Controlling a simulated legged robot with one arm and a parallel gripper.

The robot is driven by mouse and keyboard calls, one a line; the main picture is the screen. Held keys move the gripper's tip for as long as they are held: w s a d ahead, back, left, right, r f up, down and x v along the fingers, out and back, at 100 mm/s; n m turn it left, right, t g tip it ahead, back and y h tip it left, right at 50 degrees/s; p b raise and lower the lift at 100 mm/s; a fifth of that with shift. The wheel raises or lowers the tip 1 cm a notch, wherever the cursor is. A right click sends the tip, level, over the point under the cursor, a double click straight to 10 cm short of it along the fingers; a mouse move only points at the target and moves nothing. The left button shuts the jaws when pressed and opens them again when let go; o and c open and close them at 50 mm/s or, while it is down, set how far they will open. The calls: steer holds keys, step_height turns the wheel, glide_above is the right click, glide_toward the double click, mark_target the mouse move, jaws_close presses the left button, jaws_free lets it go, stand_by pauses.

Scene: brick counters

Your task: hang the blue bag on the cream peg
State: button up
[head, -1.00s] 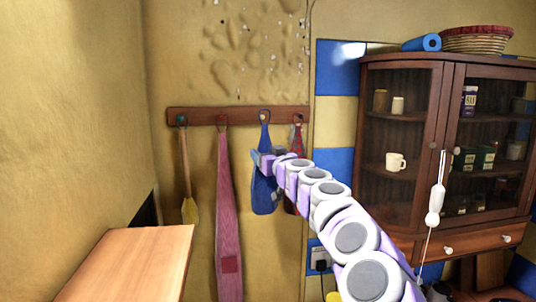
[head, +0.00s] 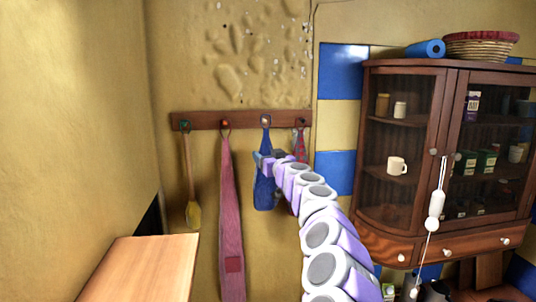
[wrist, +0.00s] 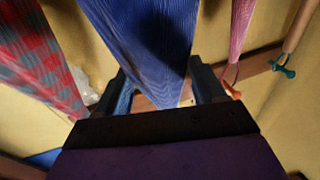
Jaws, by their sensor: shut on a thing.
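The blue bag (head: 264,192) hangs upright in front of the wooden peg rail. Its loop is at the cream peg (head: 266,121), and the peg shows inside the loop's top. I cannot tell whether the loop rests on the peg. My gripper (head: 268,163) is shut on the upper part of the bag, just below the rail. In the wrist view the blue cloth (wrist: 150,45) runs between the two fingers (wrist: 165,88) and fills the middle. The cream peg is hidden there.
A wooden counter (head: 140,265) stands lower left. A glass-fronted cabinet (head: 400,215) stands right.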

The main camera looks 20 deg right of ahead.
steer(key=shift+w+d+p, duration=0.2)
steer(key=shift+w+p, duration=0.5)
steer(key=shift+p, duration=0.3)
steer(key=shift+w+d+p, duration=0.15)
steer(key=shift+w+p, duration=0.5)
steer(key=shift+p, duration=0.35)
steer(key=shift+w+d+f, duration=0.1)
steer(key=shift+w+f, duration=0.2)
steer(key=shift+f, duration=0.1)
steer(key=shift+w+f+b, duration=0.3)
steer(key=shift+w+b, duration=0.05)
steer(key=shift+b, duration=0.45)
steer(key=o, duration=1.2)
steer(key=shift+d, duration=0.1)
steer(key=shift+c, duration=0.2)
